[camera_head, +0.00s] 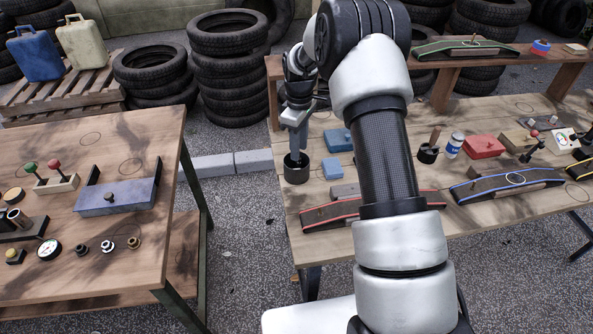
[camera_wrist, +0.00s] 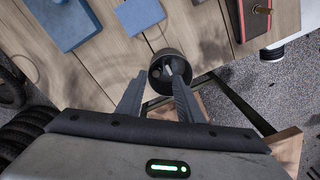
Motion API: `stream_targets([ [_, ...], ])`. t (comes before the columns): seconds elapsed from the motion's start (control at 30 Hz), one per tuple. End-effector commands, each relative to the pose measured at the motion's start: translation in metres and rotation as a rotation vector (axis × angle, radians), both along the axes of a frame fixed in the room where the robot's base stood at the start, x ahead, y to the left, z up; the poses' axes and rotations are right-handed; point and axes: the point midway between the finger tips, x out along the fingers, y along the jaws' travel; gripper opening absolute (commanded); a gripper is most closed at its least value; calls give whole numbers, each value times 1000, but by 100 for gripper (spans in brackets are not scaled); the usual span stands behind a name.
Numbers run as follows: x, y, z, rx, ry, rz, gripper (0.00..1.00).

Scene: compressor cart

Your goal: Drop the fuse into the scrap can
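The scrap can appears to be the dark round can (camera_head: 296,170) at the left edge of the right-hand workbench. It also shows in the wrist view (camera_wrist: 186,56), just past my fingertips. My gripper (camera_head: 293,140) points down directly above the can. In the wrist view my gripper (camera_wrist: 157,77) has its two fingers spread apart, with nothing clearly held between them. A small light-grey piece (camera_wrist: 177,66) shows at the can's mouth. I cannot tell whether it is the fuse; no other fuse can be made out for certain.
Blue blocks (camera_head: 338,140) lie right of the can on the workbench (camera_head: 480,215). A red-edged ramp (camera_head: 325,215) is in front. Left is another table (camera_head: 80,215) with a blue-grey box (camera_head: 117,197). Stacked tires (camera_head: 230,70) stand behind; the floor between the tables is open.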

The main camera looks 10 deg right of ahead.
Motion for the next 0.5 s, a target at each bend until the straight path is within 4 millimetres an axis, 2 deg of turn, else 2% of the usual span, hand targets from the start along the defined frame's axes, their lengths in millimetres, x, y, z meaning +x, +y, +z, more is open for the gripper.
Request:
stream_targets([
  [0.27,0,0,8,0,-1,0,33],
  [0.37,1,0,23,0,-4,0,33],
  [0.5,1,0,56,-1,-6,-1,33],
])
